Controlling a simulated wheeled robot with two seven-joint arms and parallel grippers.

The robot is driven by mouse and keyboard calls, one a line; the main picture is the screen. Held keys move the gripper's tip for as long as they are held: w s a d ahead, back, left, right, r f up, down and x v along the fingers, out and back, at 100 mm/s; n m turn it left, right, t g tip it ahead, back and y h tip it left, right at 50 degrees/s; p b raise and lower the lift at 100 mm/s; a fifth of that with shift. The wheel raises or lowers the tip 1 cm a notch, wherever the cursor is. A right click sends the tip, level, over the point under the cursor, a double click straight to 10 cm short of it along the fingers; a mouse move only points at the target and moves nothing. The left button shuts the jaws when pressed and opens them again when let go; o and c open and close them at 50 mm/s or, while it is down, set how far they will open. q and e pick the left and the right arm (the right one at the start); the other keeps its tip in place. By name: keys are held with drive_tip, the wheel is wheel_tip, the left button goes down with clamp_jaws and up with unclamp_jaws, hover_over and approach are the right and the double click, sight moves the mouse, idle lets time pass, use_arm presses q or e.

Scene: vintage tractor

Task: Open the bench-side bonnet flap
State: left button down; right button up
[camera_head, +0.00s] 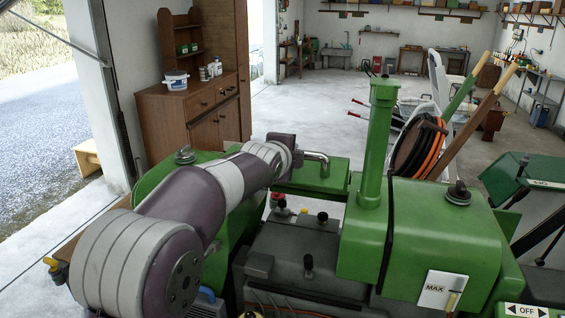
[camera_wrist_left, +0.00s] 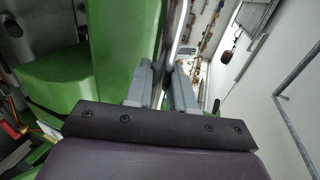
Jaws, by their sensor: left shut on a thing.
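The green tractor (camera_head: 420,225) fills the lower middle of the head view, with its engine (camera_head: 300,245) exposed. A green bonnet panel (camera_head: 312,179) shows beyond the engine, with a bent silver handle (camera_head: 319,157) at its upper edge; I take it as the flap. How far it is swung is unclear. My left arm reaches across the tractor to this handle. In the left wrist view, my left gripper (camera_wrist_left: 164,88) is shut on the shiny metal handle (camera_wrist_left: 181,35), beside a green panel (camera_wrist_left: 124,40). The fingertips are hidden in the head view. My right gripper is not visible.
The upright green exhaust stack (camera_head: 378,145) stands right of the flap. A hose reel (camera_head: 416,148) and wooden handles (camera_head: 480,118) are behind the tractor. A brown cabinet (camera_head: 175,115) stands at the left wall. The floor (camera_head: 300,100) between is clear.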

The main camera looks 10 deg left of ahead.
use_arm(q)
drive_tip(key=shift+w+f, duration=0.1)
drive_tip(key=shift+f, duration=0.05)
drive_tip(key=shift+f, duration=0.1)
drive_tip(key=c, duration=1.3)
unclamp_jaws()
drive_tip(key=shift+o, duration=1.3)
drive_tip(key=shift+w, duration=0.1)
drive_tip(key=shift+w+f, duration=0.15)
drive_tip(key=shift+w, duration=0.3)
drive_tip(key=b+v, duration=0.4)
drive_tip(key=v, duration=0.8)
drive_tip(key=shift+s, duration=0.25)
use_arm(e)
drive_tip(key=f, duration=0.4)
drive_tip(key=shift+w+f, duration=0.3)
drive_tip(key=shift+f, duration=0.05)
